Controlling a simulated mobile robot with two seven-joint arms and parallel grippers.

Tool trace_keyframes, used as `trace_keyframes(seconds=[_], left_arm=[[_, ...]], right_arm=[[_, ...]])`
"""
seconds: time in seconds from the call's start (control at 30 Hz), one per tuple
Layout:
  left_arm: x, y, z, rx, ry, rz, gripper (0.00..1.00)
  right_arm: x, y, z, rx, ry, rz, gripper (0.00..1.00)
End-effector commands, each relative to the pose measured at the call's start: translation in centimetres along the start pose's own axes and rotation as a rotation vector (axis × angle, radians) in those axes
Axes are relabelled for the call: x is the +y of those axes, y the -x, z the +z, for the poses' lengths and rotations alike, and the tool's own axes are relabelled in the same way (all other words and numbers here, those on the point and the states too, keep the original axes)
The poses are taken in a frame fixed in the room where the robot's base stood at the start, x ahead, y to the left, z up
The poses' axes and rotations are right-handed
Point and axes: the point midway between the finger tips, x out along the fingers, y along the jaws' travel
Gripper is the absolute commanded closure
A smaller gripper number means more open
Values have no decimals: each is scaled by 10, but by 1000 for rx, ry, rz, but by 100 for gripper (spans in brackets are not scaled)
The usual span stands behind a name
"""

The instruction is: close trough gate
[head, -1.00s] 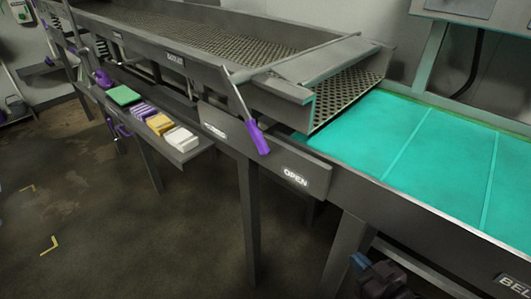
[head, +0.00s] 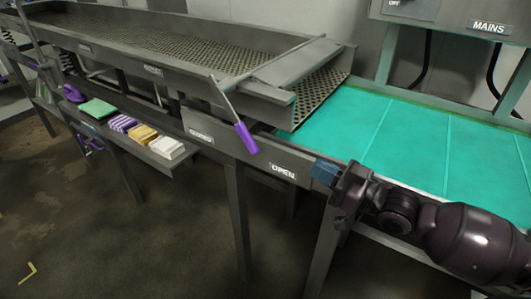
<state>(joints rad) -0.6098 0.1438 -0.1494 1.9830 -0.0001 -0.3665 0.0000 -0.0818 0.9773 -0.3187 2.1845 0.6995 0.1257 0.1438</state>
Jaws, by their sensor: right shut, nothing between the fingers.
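The trough gate (head: 297,66) is a grey plate across the right end of the long perforated trough (head: 210,52). Its lever (head: 225,101) hangs down on the near side and ends in a purple handle (head: 246,138). The handle points down and right, between a left label (head: 201,136) that is hard to read and the OPEN label (head: 284,171). My right gripper (head: 322,172) is shut and empty, just right of the OPEN label and apart from the purple handle. My left gripper is not in view.
A teal belt (head: 410,135) runs right from the trough's end. A shelf (head: 187,151) under the trough holds green, purple, yellow and white items. A MAINS box (head: 455,22) is at the back right. The floor at lower left is clear.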

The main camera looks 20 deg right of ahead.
Motion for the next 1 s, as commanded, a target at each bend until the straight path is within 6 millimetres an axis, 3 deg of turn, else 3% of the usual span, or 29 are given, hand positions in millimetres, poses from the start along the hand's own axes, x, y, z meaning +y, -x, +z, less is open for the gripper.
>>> trace_keyframes(seconds=[0.27,0.47,1.0], left_arm=[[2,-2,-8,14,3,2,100],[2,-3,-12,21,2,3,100],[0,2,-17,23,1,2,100]], right_arm=[[0,-1,0,0,0,1,100],[0,-16,0,3,-2,1,100],[0,-105,1,2,-1,0,100]])
